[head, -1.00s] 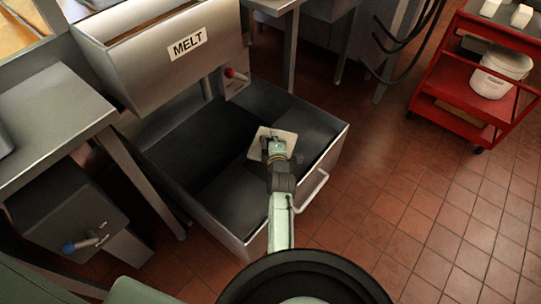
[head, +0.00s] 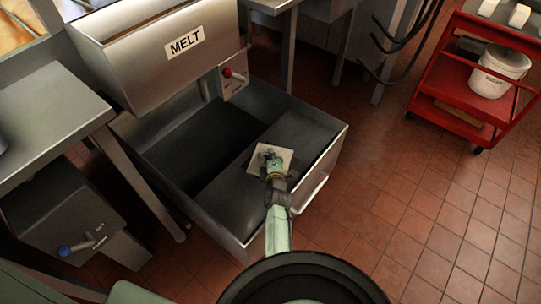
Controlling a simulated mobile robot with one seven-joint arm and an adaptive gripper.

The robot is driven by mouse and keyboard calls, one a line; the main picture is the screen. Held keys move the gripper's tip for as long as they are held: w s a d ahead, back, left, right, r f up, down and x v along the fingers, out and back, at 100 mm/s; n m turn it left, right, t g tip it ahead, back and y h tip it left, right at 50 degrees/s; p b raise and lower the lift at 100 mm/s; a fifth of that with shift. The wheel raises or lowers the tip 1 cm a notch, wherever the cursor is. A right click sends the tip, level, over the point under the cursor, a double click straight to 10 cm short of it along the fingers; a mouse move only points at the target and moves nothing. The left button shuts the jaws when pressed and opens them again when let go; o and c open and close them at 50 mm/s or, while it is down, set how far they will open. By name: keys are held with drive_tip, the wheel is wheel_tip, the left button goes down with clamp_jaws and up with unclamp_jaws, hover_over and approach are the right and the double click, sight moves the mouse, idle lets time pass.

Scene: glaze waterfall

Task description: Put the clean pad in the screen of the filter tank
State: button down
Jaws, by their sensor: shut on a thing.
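A pale, square, flat pad (head: 284,158) is in my gripper (head: 271,158), at the end of my arm. The gripper is shut on the pad, its fingers partly hidden by the wrist. The pad is over the right part of an open metal tank (head: 230,241) on the floor below the MELT hopper. A dark, flat panel (head: 300,133) covers the tank's right side; the left side is a deeper dark opening (head: 215,135). I cannot tell whether the pad touches the panel. No separate screen is clearly made out in the dark interior.
The MELT hopper (head: 150,62) with a red-knobbed valve (head: 228,73) overhangs the tank's back. A steel table (head: 50,110) stands at left, with a blue-handled unit (head: 65,205) below. A red cart (head: 440,105) with a white bucket (head: 499,73) stands at right. Tiled floor is clear between.

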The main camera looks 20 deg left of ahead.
drive_tip(key=c, duration=2.2)
unclamp_jaws()
drive_tip(key=shift+f, duration=0.2)
drive_tip(key=shift+c, duration=0.2)
drive_tip(key=o, duration=0.5)
drive_tip(key=shift+r, duration=0.1)
